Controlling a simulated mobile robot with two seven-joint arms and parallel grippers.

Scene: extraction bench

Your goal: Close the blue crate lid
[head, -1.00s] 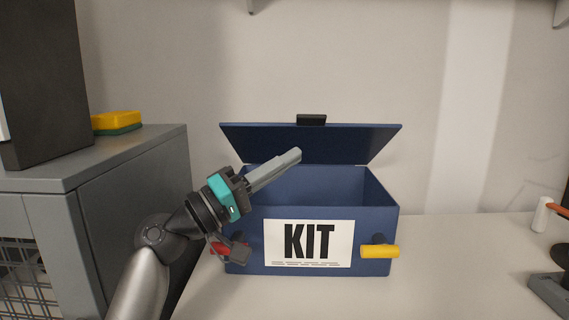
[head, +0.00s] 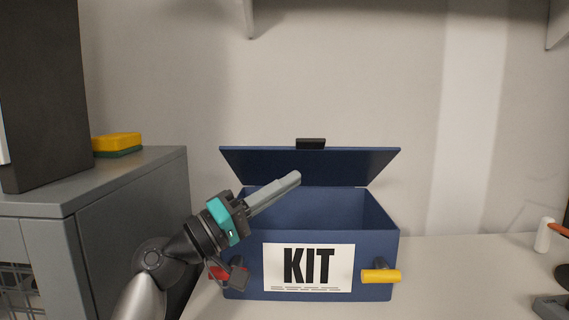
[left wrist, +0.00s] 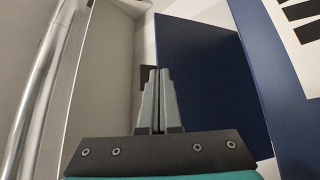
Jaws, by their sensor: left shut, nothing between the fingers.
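The blue crate (head: 250,275) stands on the bench with a white KIT label on its front. Its lid (head: 340,166) is open, tilted up at the back, with a black tab (head: 311,144) on its top edge. My left gripper (head: 298,177) is shut and empty. In the head view its fingertips show in front of the lid, over the crate's opening. In the left wrist view the shut fingers (left wrist: 158,75) point toward the lid (left wrist: 205,85), and the dark tab is partly hidden behind them. I cannot tell whether they touch it. My right gripper is not in view.
A yellow handle (head: 381,276) juts from the crate's front right. A grey cabinet (head: 130,200) stands close on the left, with a yellow and green sponge (head: 117,143) on top. A shelf hangs above.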

